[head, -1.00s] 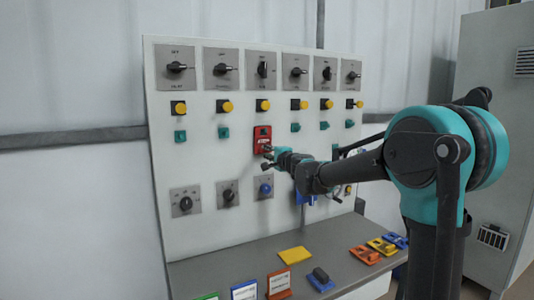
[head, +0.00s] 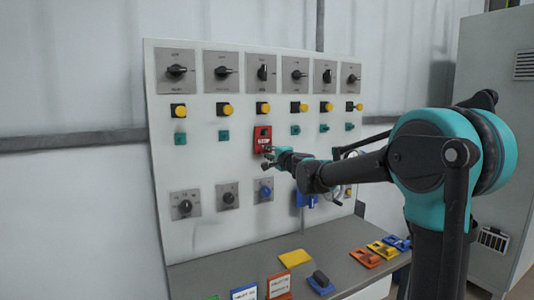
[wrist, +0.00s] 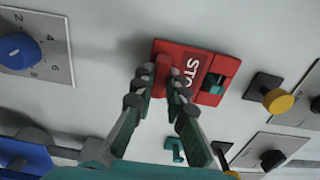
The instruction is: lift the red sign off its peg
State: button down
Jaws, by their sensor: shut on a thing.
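The red sign (head: 262,137) with white lettering is on the upright white panel in the head view, below the row of yellow knobs. In the wrist view the red sign (wrist: 196,66) fills the upper middle, and a teal peg (wrist: 213,84) shows in the opening at its right end. My gripper (head: 268,157) is at the sign's lower edge. In the wrist view my gripper (wrist: 160,84) is shut on the sign's red grip tab. The sign lies close to the panel; I cannot tell whether it touches it.
Teal pegs (head: 224,135) and yellow knobs (head: 227,107) stick out around the sign. A blue dial (head: 265,190) sits below it. The grey shelf (head: 228,271) holds a yellow plate (head: 295,257), label cards and several coloured holders. A grey cabinet (head: 492,120) stands at right.

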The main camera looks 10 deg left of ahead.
jog(key=shift+v, duration=2.3)
jog(key=v, duration=0.8)
